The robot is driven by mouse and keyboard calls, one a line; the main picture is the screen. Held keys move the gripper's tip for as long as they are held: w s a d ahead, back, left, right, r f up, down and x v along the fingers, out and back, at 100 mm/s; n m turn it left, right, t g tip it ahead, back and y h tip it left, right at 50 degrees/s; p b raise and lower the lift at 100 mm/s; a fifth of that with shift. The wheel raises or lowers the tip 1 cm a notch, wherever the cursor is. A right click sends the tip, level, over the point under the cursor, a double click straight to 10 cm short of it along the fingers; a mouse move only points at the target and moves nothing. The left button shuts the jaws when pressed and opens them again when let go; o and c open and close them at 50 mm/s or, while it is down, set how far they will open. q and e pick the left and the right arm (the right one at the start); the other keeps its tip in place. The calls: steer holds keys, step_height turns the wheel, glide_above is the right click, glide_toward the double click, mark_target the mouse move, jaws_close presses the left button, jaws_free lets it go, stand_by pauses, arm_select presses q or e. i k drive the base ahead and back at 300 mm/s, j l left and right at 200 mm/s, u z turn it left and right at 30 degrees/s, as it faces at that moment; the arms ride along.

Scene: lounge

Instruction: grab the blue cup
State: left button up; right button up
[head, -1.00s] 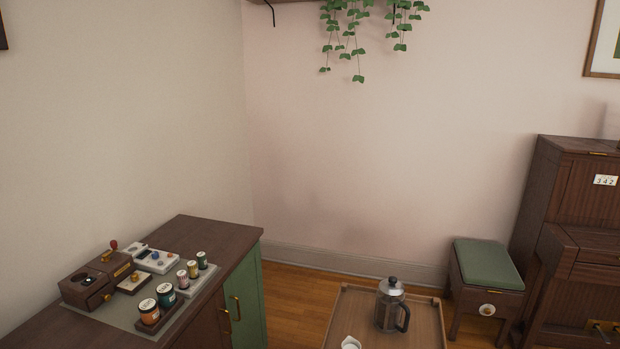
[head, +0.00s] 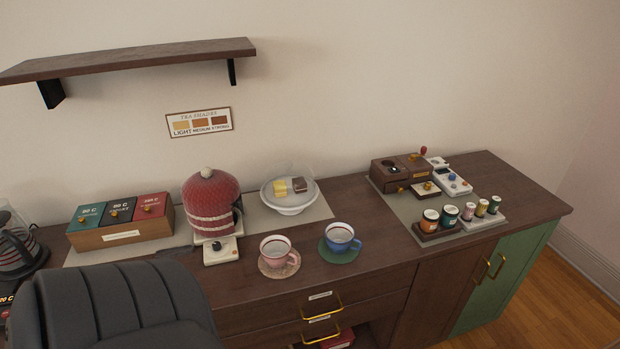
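The blue cup (head: 340,238) stands upright on a round green coaster (head: 338,256) near the front edge of the wooden sideboard (head: 375,215). Its handle points to the right. A pink cup (head: 276,251) stands on its own coaster just to the left, apart from the blue one. Neither of my grippers shows in the head view.
A dark padded chair (head: 115,305) blocks the sideboard's left front. Behind the cups are a red knitted cozy (head: 212,203) and a white cake plate (head: 290,202). A grinder (head: 402,170) and several small jars stand to the right. A wall shelf (head: 135,60) hangs above.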

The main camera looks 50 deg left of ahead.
mark_target(340, 235)
steer(key=u, duration=1.25)
steer(key=k+l, duration=0.15)
steer(key=u, duration=0.05)
